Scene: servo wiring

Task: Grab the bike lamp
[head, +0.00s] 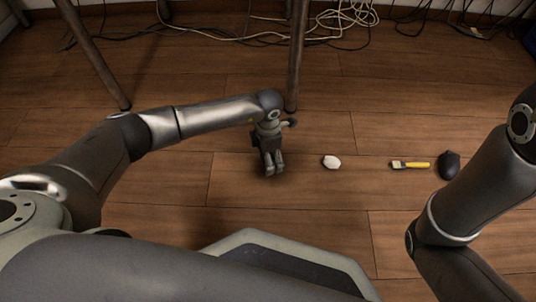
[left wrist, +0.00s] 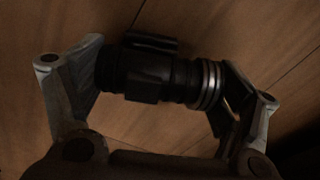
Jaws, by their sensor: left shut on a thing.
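The bike lamp (left wrist: 155,75) is a black cylinder with silver rings at one end. In the left wrist view it lies crosswise between the two fingers of my left gripper (left wrist: 158,85), which is shut on it at both ends. In the head view my left gripper (head: 271,165) points down over the wooden floor, and the lamp is hard to make out there. How far the lamp is above the floor is unclear. My right gripper is not in view; only part of my right arm shows at the right.
On the wooden floor (head: 330,225) lie a white object (head: 331,162), a yellow-handled brush or scraper (head: 411,165) and a dark computer mouse-like object (head: 449,165), to the right of my left gripper. Table legs (head: 298,55) and loose cables (head: 345,18) stand farther back.

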